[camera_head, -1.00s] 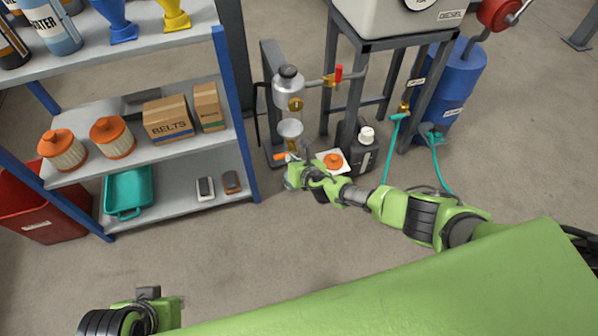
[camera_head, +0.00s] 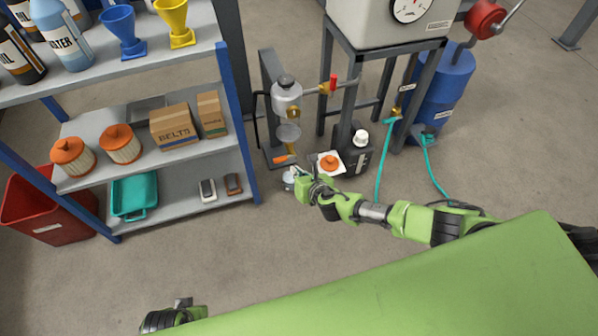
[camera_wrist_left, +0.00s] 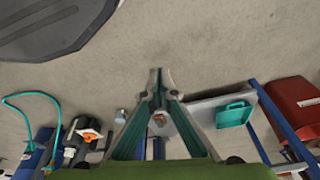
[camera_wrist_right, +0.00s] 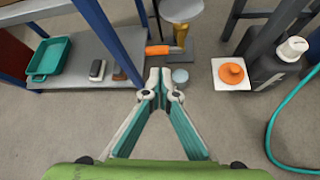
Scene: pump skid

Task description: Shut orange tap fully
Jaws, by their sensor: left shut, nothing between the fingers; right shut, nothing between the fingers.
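The orange tap (camera_head: 285,159) is a lever at the bottom of the filter assembly, under its clear bowl (camera_head: 288,134). In the right wrist view the tap's orange lever (camera_wrist_right: 160,50) lies nearly level, reaching left from a brass valve body (camera_wrist_right: 181,36). My right gripper (camera_head: 296,174) is shut and empty. Its fingertips (camera_wrist_right: 160,80) appear just below the lever, with a visible gap in that picture. A small grey cup (camera_wrist_right: 180,76) stands on the floor beneath the valve. My left gripper (camera_wrist_left: 160,90) is shut and empty, far from the tap.
A shelf rack (camera_head: 243,110) stands left of the filter. A white pad with an orange cap (camera_head: 329,162) and a black jug (camera_head: 358,150) are close on the right. A teal hose (camera_head: 382,160) hangs farther right. Floor in front is clear.

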